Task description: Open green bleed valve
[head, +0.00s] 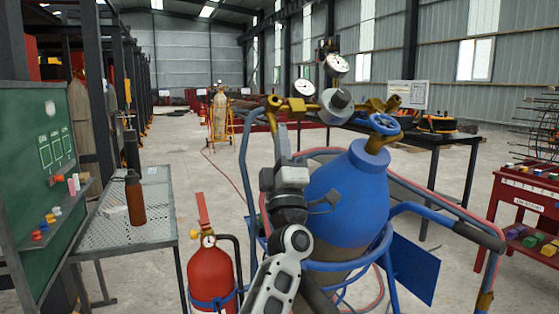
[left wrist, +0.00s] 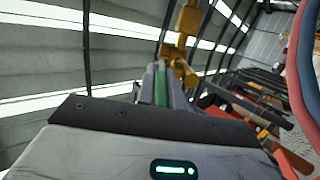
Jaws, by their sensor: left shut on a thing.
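My left gripper (head: 282,140) is raised beside the blue gas cylinder (head: 345,200), just below the left brass fitting (head: 272,112) of the regulator. In the left wrist view, the fingers are shut on a narrow green piece (left wrist: 160,88), which appears to be the green bleed valve. A yellow brass fitting (left wrist: 187,22) shows just beyond the fingertips. In the head view the green piece is hidden by the gripper. Two gauges (head: 336,67) and a blue handwheel (head: 385,124) sit on top of the cylinder. My right gripper is not in view.
A blue cart frame (head: 432,208) and red and blue hoses (left wrist: 306,70) surround the cylinder. A red fire extinguisher (head: 210,272) stands at the lower left, near a mesh table (head: 118,228) with a brown bottle (head: 135,200). A dark table (head: 450,137) stands behind.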

